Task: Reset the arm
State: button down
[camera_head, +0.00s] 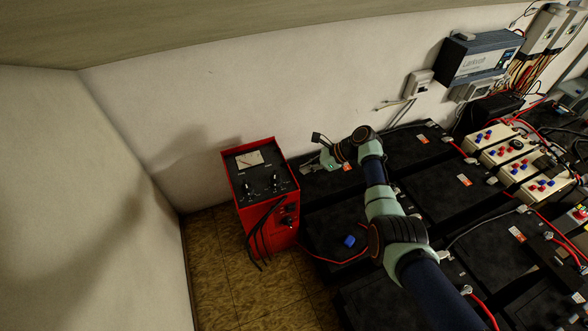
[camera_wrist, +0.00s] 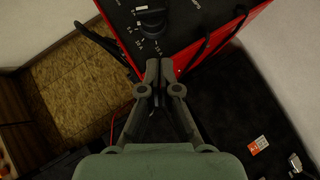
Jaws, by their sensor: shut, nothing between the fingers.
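My arm reaches in from the lower right over the black batteries in the head view. My gripper (camera_head: 308,165) is at the right side of the red charger box (camera_head: 267,190), near its top edge. In the wrist view my gripper (camera_wrist: 159,65) is shut and empty, with its fingertips together. The black top panel of the red box (camera_wrist: 165,20), with its knobs, lies just beyond the fingertips. I cannot tell whether they touch it.
Black batteries (camera_head: 330,225) with red cables fill the floor at the right. A blue clip (camera_head: 350,241) lies on one. Beige switch blocks (camera_head: 490,138) stand further right. A blue-grey unit (camera_head: 480,57) hangs on the back wall. Tiled floor (camera_head: 215,265) is clear left of the red box.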

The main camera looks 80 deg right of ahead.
jog(key=v, duration=0.5)
jog(key=shift+d, duration=0.15)
